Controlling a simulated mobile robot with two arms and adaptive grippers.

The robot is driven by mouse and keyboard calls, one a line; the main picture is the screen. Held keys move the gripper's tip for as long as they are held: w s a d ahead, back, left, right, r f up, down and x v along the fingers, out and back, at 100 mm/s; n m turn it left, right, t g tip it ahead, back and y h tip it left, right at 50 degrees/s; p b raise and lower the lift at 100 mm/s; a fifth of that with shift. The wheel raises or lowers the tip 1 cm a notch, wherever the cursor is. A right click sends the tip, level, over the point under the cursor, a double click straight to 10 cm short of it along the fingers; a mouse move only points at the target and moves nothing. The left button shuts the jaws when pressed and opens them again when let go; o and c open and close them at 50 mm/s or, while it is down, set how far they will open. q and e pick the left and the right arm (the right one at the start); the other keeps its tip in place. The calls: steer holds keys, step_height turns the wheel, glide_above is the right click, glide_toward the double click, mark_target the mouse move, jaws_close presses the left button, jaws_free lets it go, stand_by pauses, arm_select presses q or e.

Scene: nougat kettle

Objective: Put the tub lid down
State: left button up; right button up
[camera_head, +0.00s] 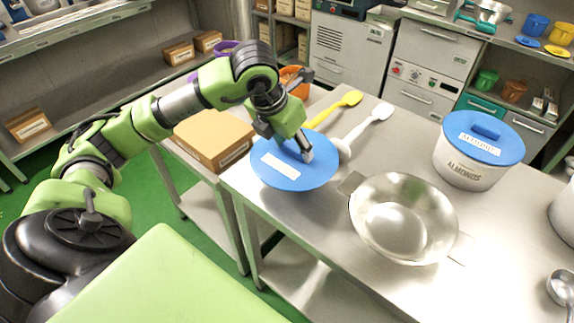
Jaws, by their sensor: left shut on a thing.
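A round blue tub lid (272,175) with a white label is at the left end of the steel table (335,233). My left gripper (304,150) reaches down over it and is shut on it, with the fingertips at the lid's far right part; the grip itself is mostly hidden. I cannot tell whether the lid touches the table or hangs just above it. A white tub (470,170) marked ALMONDS stands at the right back of the table, with its own blue lid (484,137) on. My right gripper is not in view.
A wide steel bowl (403,218) stands right of the held lid. A white spoon (368,123) and a yellow spoon (335,108) lie behind it. A cardboard box (213,137) and an orange container (297,77) are beyond on the left. A ladle (562,288) lies at the right.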

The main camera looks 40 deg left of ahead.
mark_target(286, 151)
arm_select(q)
steer(key=a+f, duration=0.1)
steer(key=w+a+f+b, duration=0.1)
steer(key=f, duration=0.1)
steer(key=a+f+b, duration=0.1)
steer(key=shift+w+f, duration=0.35)
steer(key=shift+f, duration=0.05)
steer(key=shift+w+a+f+b, duration=0.15)
steer(key=shift+f+b, duration=0.35)
steer(key=shift+f, duration=0.4)
steer(key=shift+s+a+f+b, duration=0.1)
steer(key=shift+f+b, duration=0.4)
steer(key=shift+f, duration=0.35)
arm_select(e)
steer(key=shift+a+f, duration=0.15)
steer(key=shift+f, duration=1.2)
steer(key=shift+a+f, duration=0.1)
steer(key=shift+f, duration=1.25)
arm_select(q)
steer(key=shift+f, duration=0.1)
steer(key=o, duration=1.1)
steer(key=shift+o, duration=0.2)
steer(key=shift+r, duration=0.25)
steer(key=v, duration=1.1)
steer(key=shift+r, duration=0.4)
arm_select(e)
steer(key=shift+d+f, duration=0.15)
